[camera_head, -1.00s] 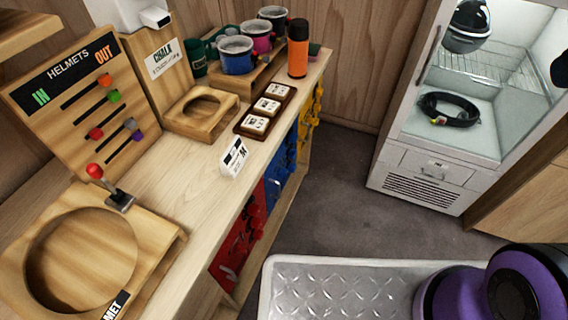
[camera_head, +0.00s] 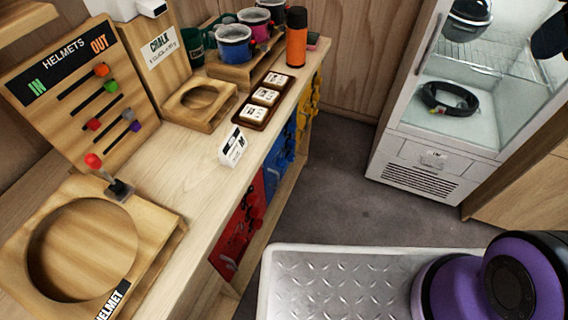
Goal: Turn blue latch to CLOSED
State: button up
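Blue panel (camera_head: 279,166) with blue knob-like parts is set in the front of the wooden counter, between a red panel (camera_head: 240,232) and a yellow panel (camera_head: 307,102). It is seen at a steep angle, so I cannot make out the latch's position or any CLOSED marking. My gripper is not in view; only a purple and black part of my arm shows at the lower right.
The counter (camera_head: 190,195) runs along the left, bearing a helmet board (camera_head: 85,90), several mugs (camera_head: 234,42) and an orange bottle (camera_head: 296,40). A glass-fronted cabinet (camera_head: 432,150) stands at the right. Grey floor (camera_head: 350,195) between them is clear.

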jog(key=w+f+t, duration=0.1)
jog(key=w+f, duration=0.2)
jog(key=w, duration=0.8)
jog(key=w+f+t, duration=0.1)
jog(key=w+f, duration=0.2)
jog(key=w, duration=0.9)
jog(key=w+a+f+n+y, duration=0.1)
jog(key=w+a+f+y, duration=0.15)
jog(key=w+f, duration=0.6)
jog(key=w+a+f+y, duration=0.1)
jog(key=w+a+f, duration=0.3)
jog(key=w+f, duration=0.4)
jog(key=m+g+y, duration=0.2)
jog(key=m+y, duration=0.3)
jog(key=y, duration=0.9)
send_near(282, 162)
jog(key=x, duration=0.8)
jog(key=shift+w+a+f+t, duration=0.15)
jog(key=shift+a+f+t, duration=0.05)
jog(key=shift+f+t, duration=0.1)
